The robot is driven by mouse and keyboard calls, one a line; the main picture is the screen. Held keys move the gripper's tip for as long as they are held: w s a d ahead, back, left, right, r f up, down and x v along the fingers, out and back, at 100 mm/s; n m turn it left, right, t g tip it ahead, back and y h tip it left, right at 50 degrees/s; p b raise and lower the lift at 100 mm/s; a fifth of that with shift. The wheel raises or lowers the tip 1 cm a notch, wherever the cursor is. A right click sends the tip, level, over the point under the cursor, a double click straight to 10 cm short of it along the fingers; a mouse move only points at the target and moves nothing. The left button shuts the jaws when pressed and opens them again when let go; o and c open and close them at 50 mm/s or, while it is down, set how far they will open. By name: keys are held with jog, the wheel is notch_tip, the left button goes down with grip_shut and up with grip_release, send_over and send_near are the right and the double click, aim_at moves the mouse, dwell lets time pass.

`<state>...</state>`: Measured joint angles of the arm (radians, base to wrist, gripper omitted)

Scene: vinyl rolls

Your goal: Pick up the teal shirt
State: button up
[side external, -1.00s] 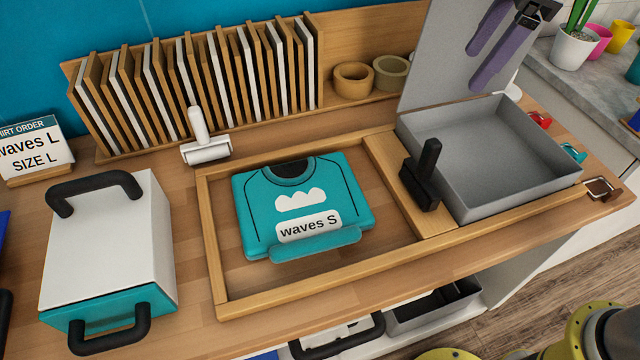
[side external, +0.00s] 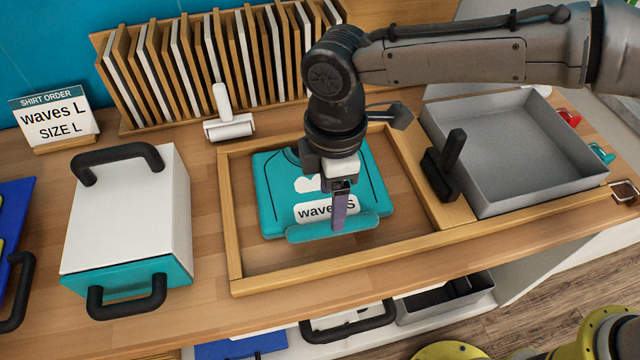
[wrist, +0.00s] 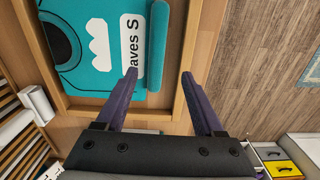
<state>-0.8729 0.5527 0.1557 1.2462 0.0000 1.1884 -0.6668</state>
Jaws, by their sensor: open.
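The teal shirt (side external: 272,205), folded flat with a white wave print and a "waves S" label, lies inside the wooden frame (side external: 232,250). Its front edge has a raised teal roll. It also shows in the wrist view (wrist: 128,18), at the upper left. My gripper (side external: 338,228) points down over the front part of the shirt and covers part of its print and label. In the wrist view my gripper (wrist: 159,73) has its two purple fingers spread apart with nothing between them. The teal roll shows just beyond the fingertips. I cannot tell whether they touch it.
A grey tray (side external: 515,200) and a black-handled tool (side external: 442,170) stand at the right. A white box with black handles (side external: 125,215) stands at the left. Behind are a white roller (side external: 228,125), a rack of upright boards (side external: 165,75) and an order sign reading "waves L" (side external: 52,118).

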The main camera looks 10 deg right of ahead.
jog(key=shift+w+d+f, duration=0.15)
jog(key=shift+f, duration=1.75)
jog(key=shift+w+d+f, duration=0.15)
jog(key=shift+f, duration=1.7)
grip_shut()
